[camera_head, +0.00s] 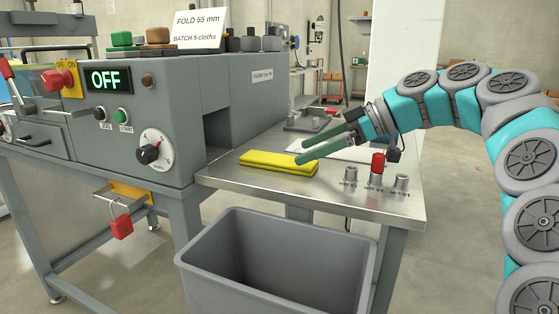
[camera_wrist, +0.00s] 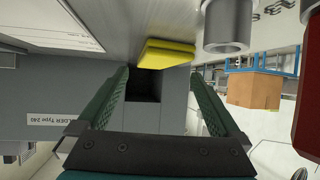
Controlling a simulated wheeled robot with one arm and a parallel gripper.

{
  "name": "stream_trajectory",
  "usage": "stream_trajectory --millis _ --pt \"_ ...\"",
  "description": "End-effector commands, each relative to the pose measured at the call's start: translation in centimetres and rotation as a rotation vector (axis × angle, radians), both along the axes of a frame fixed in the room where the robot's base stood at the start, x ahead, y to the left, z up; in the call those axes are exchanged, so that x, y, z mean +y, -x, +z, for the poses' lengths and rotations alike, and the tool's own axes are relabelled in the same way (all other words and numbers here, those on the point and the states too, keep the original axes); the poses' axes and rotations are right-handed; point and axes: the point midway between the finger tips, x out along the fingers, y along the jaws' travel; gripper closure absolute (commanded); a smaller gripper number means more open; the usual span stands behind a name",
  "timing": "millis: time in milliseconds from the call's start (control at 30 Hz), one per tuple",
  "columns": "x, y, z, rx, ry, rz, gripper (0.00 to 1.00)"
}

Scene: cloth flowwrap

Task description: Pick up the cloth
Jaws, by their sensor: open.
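The cloth (camera_head: 279,163) is a yellow, flat folded pad lying on the metal table (camera_head: 232,177) beside the machine's outlet. In the wrist view the cloth (camera_wrist: 166,54) shows ahead, beyond and between the fingertips. My gripper (camera_head: 303,153) has green fingers spread apart, with nothing between them. In the head view its fingertips are at the right end of the cloth, one overlapping its edge in the picture. In the wrist view there is a gap between the fingertips (camera_wrist: 160,72) and the cloth, so it is not held.
The grey folding machine (camera_head: 225,80) with a display reading OFF stands left of the table. Metal knobs and a red-topped one (camera_head: 377,163) stand at the table's right front. A grey open bin (camera_head: 280,255) stands below the front edge. A white sheet (camera_head: 335,148) lies behind my gripper.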

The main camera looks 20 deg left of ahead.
Motion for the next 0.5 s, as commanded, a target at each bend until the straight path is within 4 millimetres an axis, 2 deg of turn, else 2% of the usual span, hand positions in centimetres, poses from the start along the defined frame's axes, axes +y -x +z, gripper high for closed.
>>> stream_trajectory --millis 167,400,500 --pt "1.1 0.0 -0.4 -0.001 0.000 0.000 0.00" --pt "4.2 0.0 -1.8 0.001 0.001 0.002 0.00" --pt "4.9 0.1 -2.3 -0.001 0.001 0.000 0.00"
